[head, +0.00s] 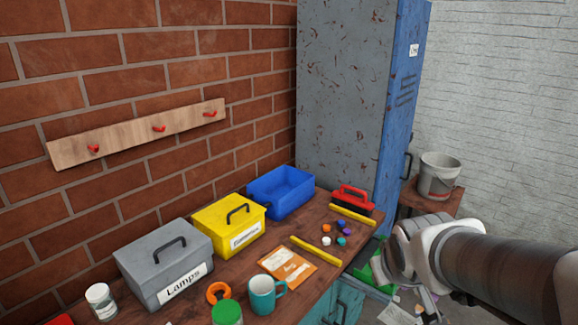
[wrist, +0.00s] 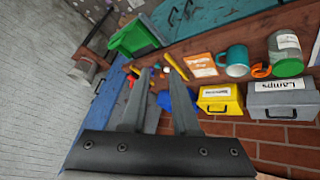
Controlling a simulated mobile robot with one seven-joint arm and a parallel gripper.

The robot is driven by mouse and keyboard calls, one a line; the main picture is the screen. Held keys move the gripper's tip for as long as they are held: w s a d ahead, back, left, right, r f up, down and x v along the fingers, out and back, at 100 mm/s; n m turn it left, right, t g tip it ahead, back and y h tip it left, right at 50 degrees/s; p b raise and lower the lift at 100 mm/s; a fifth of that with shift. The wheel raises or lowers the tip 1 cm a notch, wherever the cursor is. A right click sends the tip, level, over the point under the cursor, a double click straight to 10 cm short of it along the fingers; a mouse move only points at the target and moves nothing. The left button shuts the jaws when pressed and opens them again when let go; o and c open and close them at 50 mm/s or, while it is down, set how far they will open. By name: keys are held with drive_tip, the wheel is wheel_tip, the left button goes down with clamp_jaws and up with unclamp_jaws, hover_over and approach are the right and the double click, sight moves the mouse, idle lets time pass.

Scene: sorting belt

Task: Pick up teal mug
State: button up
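The teal mug (head: 263,296) stands upright on the wooden workbench (head: 190,300), near its front edge, with its handle toward the right. It also shows in the wrist view (wrist: 236,61), right of my fingers. My gripper (wrist: 160,92) is open in the wrist view, with its two fingers apart and nothing held between them. In the head view my arm reaches in from the right, and the gripper is beyond the bench's front edge, well right of the mug and apart from it. The fingers are mostly hidden there.
An orange packet (head: 287,265), an orange ring-shaped item (head: 218,292) and a green-lidded jar (head: 227,313) lie close around the mug. Behind stand a grey Lamps box (head: 140,285), a yellow box (head: 212,241) and a blue bin (head: 262,205). A tall blue cabinet (head: 345,90) rises beyond.

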drive_tip(key=w+f+n, duration=0.2)
drive_tip(key=w+f, duration=0.3)
drive_tip(key=f, duration=0.2)
drive_tip(key=n+t+y+b, duration=0.2)
drive_tip(key=t+y+b, duration=0.3)
drive_tip(key=y, duration=0.4)
approach(285, 285)
drive_tip(key=shift+g, duration=0.4)
drive_tip(key=x, duration=0.3)
drive_tip(key=b+x, duration=0.1)
drive_tip(key=x, duration=0.3)
drive_tip(key=b+x, duration=0.1)
drive_tip(key=x, duration=0.3)
drive_tip(key=shift+w+d+f, duration=0.15)
drive_tip(key=shift+d+f, duration=0.15)
drive_tip(key=shift+f, duration=0.1)
clamp_jaws()
